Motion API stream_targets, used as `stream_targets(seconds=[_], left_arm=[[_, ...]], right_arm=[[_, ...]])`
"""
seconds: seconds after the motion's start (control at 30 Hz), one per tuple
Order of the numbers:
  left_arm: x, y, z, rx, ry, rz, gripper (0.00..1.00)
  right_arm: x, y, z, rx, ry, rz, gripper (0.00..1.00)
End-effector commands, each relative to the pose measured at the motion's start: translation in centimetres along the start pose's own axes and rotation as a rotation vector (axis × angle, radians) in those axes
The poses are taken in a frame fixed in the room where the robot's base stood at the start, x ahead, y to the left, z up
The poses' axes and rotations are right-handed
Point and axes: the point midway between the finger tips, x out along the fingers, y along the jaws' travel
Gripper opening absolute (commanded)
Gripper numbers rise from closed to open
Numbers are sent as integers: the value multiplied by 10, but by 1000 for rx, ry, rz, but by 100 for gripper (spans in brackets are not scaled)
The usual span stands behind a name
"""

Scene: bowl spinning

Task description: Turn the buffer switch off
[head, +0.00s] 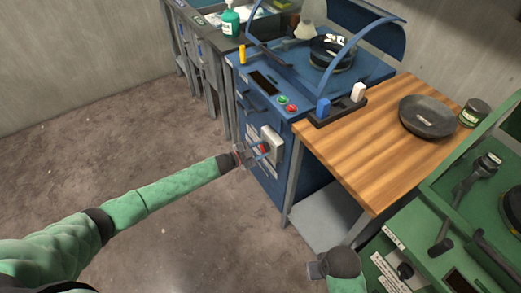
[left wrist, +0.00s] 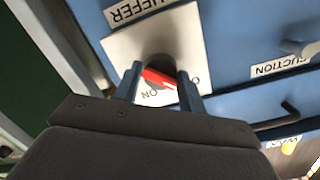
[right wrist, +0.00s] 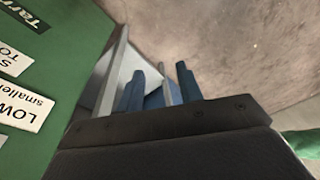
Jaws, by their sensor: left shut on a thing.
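The buffer switch is a red lever (left wrist: 160,78) on a pale square plate (left wrist: 120,48), below a partly cut-off label ending "UFFER" (left wrist: 140,10) in the left wrist view. An "ON" mark (left wrist: 151,93) shows beside the lever, and part of another mark shows at the plate's edge. In the head view the plate (head: 273,139) is on the blue machine's front. My left gripper (head: 262,150) is at the plate, its fingers on either side of the lever and shut on it. My right gripper (head: 316,268) is low at the front, empty, with its fingers apart.
The blue machine (head: 262,98) stands beside a wooden-topped table (head: 350,145) holding a dark bowl (head: 428,116). A green machine (head: 455,215) is at the right, close to my right gripper. The floor (head: 120,150) at the left is clear.

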Motion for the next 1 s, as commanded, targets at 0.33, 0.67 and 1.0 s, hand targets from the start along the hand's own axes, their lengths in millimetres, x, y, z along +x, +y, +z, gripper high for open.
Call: stream_targets(seconds=[0.33,0.67,1.0], left_arm=[[0,-3,0,2,0,-3,60],[-16,-1,2,2,-2,-2,60],[-62,-2,2,2,-2,-3,60]], right_arm=[[-1,0,0,0,-1,0,36],[-3,0,4,-1,-13,0,36],[-46,-4,9,0,4,-8,36]])
